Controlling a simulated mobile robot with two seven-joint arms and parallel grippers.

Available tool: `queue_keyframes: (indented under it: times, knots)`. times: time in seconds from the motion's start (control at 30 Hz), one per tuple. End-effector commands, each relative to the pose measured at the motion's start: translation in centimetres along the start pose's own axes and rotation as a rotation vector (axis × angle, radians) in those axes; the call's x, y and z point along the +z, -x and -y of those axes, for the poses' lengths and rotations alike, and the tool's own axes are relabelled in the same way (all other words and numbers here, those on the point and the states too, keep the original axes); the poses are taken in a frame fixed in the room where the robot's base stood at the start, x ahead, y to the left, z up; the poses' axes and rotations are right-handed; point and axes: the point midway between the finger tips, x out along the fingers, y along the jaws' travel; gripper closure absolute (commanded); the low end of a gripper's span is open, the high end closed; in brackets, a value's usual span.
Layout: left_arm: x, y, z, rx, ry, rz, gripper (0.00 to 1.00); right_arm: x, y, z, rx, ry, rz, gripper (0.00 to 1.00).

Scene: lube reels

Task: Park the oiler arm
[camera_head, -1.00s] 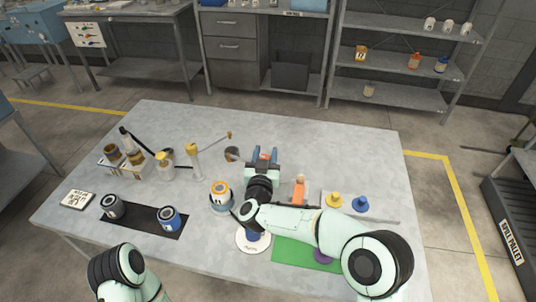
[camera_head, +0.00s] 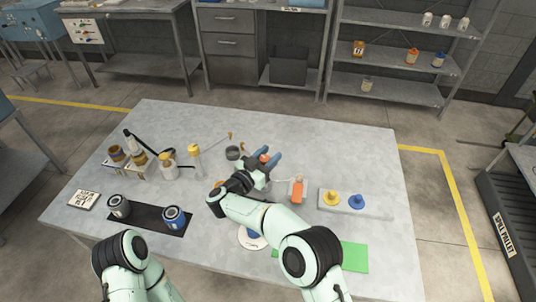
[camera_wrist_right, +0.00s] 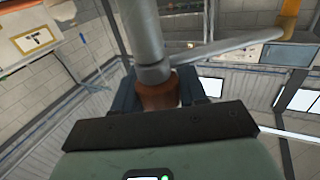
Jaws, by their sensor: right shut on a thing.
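A post with a yellow cap (camera_head: 194,150) stands left of the middle of the table. A thin arm (camera_head: 215,142) runs from it to a small brown knob; it looks like the oiler arm, but I cannot be sure. A grey bar (camera_wrist_right: 235,42) slants off to a yellow end there. My left gripper is out of view; only my left arm shows.
A rack of jars (camera_head: 128,164) and two cans on a black mat (camera_head: 146,214) are at left. An orange bottle (camera_head: 297,190) and a pale tray (camera_head: 376,209) with yellow and blue pieces are at right.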

Motion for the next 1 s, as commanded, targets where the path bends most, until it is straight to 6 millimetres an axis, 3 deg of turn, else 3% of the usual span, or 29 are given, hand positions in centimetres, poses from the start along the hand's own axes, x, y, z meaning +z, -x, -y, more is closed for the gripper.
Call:
queue_keyframes:
  times: [0.33, 0.37, 0.4, 0.43, 0.77, 0.87, 1.0]
  knots:
    - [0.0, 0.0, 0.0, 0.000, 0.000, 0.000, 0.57, 0.1, 0.0, 0.0, 0.002, -0.001, 0.003, 1.00]
    - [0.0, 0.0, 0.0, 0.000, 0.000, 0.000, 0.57, 0.1, 0.0, 0.0, 0.002, -0.001, 0.003, 0.55]
    - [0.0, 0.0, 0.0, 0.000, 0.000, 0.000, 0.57, 0.1, 0.0, 0.0, 0.002, -0.001, 0.003, 0.42]
    - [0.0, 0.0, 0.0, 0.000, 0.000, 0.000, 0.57, 0.1, 0.0, 0.0, 0.002, -0.001, 0.003, 0.37]
    - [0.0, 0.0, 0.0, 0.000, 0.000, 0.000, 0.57, -0.2, 0.0, 0.0, 0.002, -0.001, 0.001, 0.37]
    - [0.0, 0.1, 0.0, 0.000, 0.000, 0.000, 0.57, -1.1, 0.0, 0.0, 0.002, -0.003, 0.000, 0.37]
    - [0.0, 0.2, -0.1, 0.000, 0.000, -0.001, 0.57, -3.8, 0.0, 0.0, 0.002, -0.006, -0.002, 0.37]
